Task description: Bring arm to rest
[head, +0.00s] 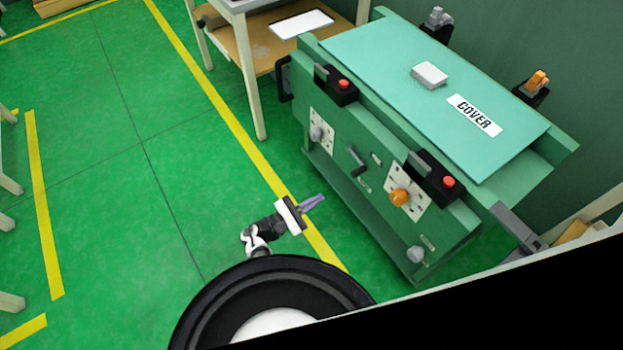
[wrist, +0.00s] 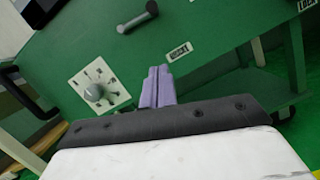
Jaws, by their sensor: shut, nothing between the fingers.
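My gripper (head: 313,203) is in the lower middle of the head view, over the floor in front of the green machine cabinet (head: 345,190). Its purple fingers are together with nothing between them. They also show in the wrist view (wrist: 158,86), pointing toward the cabinet's front. I cannot tell the exact gap between the fingertips and the cabinet. My arm is partly hidden behind my own dark round body part at the bottom of the head view.
The cabinet bears a teal cover plate (head: 385,65), red-button boxes (head: 343,84), an orange knob (head: 399,197), a grey knob (wrist: 94,92) and a crank handle (wrist: 137,18). A table (head: 243,60) stands behind left.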

